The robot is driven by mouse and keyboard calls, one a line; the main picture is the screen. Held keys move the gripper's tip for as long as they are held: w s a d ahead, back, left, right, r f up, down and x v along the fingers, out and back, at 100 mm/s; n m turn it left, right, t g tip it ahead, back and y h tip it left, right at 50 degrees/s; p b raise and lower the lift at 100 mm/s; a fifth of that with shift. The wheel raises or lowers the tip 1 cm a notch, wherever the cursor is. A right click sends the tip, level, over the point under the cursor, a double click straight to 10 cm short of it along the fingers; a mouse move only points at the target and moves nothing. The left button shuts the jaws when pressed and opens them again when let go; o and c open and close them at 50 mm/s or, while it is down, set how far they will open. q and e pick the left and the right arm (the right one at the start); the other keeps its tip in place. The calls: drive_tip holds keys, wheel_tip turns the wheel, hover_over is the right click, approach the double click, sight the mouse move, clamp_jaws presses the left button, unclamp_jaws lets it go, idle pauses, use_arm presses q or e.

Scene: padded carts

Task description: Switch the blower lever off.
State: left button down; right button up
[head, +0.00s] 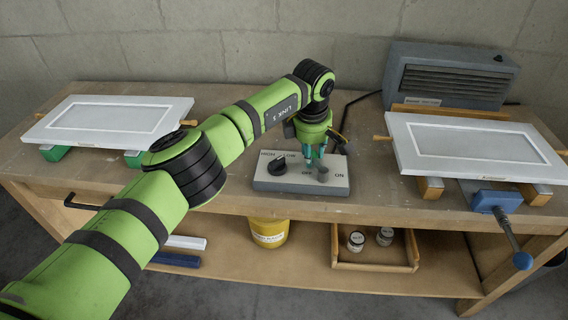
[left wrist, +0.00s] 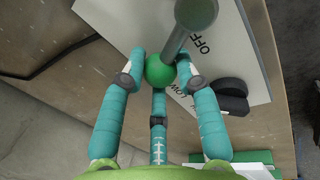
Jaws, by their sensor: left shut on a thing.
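The grey control panel (head: 300,182) lies on the bench, with a black dial (head: 278,165) at its left and OFF and ON marks at its right. It also fills the upper part of the left wrist view (left wrist: 120,22). The blower lever has a grey round base (head: 323,174), a grey rod (left wrist: 177,42) and a green ball knob (left wrist: 160,70). My left gripper (head: 315,160) is above the panel, its teal fingers shut around the ball. In the left wrist view the rod runs from the base down-left to the ball, beside the OFF mark. My right gripper is out of view.
The grey vented blower (head: 450,76) stands at the back right. White framed panels rest at the left (head: 110,121) and right (head: 465,147). A blue clamp (head: 497,201) sits at the right front edge. A yellow tub (head: 269,232) and a wooden tray (head: 375,266) are on the lower shelf.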

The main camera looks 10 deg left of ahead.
use_arm(q)
drive_tip(key=shift+a+f, duration=0.1)
drive_tip(key=shift+f, duration=0.05)
drive_tip(key=shift+a+n, duration=0.1)
drive_tip(key=shift+n, duration=0.2)
drive_tip(key=c, duration=0.9)
unclamp_jaws()
drive_tip(key=shift+r, duration=0.2)
wheel_tip(320, 180, up, 12)
drive_tip(key=s, duration=0.2)
drive_tip(key=shift+s+a+f, duration=0.15)
drive_tip(key=shift+s, duration=0.05)
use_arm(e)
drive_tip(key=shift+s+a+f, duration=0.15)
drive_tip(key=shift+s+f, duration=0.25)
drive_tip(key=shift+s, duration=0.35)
